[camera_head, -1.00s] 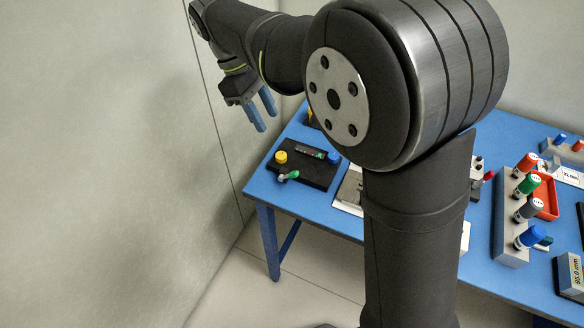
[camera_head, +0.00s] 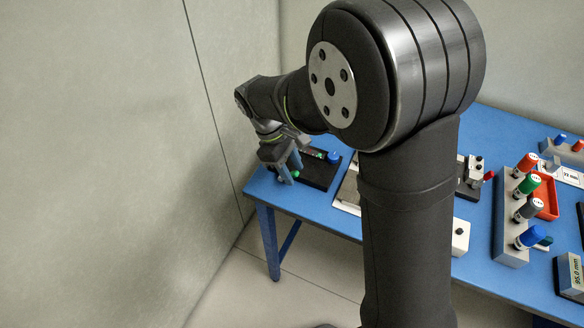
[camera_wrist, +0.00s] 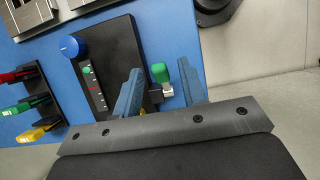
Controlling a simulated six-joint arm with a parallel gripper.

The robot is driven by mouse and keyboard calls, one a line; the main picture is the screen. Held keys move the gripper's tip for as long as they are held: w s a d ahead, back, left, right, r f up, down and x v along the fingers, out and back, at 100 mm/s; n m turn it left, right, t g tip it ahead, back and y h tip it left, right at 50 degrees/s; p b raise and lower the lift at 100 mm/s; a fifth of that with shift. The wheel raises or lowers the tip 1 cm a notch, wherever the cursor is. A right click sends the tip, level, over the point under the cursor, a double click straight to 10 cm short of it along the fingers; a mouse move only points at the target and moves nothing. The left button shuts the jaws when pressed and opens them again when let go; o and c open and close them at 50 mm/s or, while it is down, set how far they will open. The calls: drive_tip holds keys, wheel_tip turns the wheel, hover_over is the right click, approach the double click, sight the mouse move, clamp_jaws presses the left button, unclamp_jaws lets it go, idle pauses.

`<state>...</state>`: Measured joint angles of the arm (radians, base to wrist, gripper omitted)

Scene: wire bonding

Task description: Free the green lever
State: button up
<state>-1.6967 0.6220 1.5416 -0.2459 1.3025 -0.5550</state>
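The green lever (camera_wrist: 160,73) shows in the wrist view on a silver pivot (camera_wrist: 167,89) at the edge of a black plate (camera_wrist: 122,45). My gripper (camera_wrist: 160,66) is open, with one blue finger on each side of the lever and a visible gap to both. In the head view, my gripper (camera_head: 291,172) is low over the plate (camera_head: 318,175), and only a bit of the green lever (camera_head: 295,174) shows beside the fingers. The plate also carries a blue knob (camera_wrist: 73,47) and a marked strip (camera_wrist: 93,88). The yellow knob is hidden.
The plate lies at the left end of the blue table (camera_head: 480,128). Red, green and yellow handles (camera_wrist: 22,108) stand at the left in the wrist view. A rack of coloured-topped cylinders (camera_head: 510,246) and a red tray (camera_head: 547,207) are at the right.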

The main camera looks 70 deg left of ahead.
sight(292, 173)
drive_tip(key=shift+f, duration=0.15)
drive_tip(key=shift+c, duration=0.5)
clamp_jaws()
drive_tip(key=shift+s+a+r+t+h, duration=0.15)
drive_tip(key=shift+s+a+t+h, duration=0.2)
drive_tip(key=shift+t+h, duration=0.25)
drive_tip(key=shift+s+a+r+t+h, duration=0.15)
drive_tip(key=shift+s+a+t+h, duration=0.15)
drive_tip(key=shift+t+h, duration=0.3)
drive_tip(key=shift+s+a+r+t+h, duration=0.1)
drive_tip(key=shift+s+a+t+h, duration=0.25)
drive_tip(key=shift+t+h, duration=0.35)
drive_tip(key=shift+s+a+t+h, duration=0.3)
drive_tip(key=shift+t+h, duration=0.4)
drive_tip(key=shift+s, duration=0.1)
drive_tip(key=shift+o, duration=0.5)
unclamp_jaws()
